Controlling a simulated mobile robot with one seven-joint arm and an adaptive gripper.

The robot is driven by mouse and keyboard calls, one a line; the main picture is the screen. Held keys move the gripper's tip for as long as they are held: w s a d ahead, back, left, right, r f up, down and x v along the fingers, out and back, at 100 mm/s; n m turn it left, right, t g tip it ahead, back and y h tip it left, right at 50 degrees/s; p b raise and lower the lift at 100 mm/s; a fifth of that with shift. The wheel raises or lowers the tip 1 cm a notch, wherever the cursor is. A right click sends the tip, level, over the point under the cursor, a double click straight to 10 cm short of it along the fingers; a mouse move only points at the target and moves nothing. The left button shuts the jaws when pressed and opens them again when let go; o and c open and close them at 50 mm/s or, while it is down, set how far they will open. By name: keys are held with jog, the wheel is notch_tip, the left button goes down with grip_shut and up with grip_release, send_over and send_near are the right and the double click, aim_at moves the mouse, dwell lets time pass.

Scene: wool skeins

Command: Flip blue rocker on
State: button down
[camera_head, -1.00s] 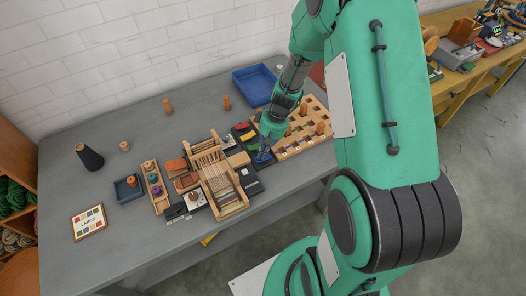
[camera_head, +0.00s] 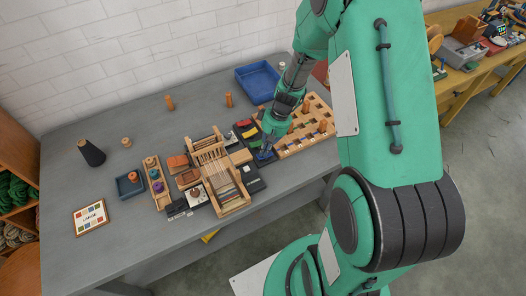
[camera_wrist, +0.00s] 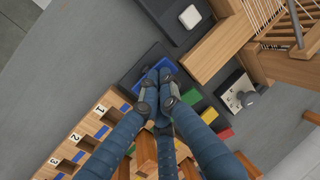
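The blue rocker (camera_wrist: 136,84) sits at the near end of a dark switch panel and is partly hidden by my fingertips. It also shows in the head view (camera_head: 264,155) just below my gripper (camera_head: 265,148). In the wrist view my gripper (camera_wrist: 160,76) has its fingertips together over the blue rocker, with nothing seen between them. I cannot tell whether they touch it or which way it is tilted. A green rocker (camera_wrist: 208,115) and a red rocker (camera_wrist: 225,134) lie farther along the panel.
A wooden rack with numbered slots (camera_head: 302,142) stands right of the panel. A wooden loom (camera_head: 232,200) stands to its left. A blue tray (camera_head: 257,84) is behind. The grey table (camera_head: 130,235) has free room at front left.

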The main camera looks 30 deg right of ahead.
jog(key=shift+s+d+f, duration=0.15)
jog(key=shift+d, duration=0.3)
jog(key=p+v, duration=0.4)
jog(key=v, duration=1)
dwell(0.4)
jog(key=shift+a+r+p, duration=0.4)
jog(key=shift+a+p, duration=0.1)
jog(key=shift+p, duration=0.1)
jog(key=b+x, duration=0.3)
jog(key=x, duration=1.1)
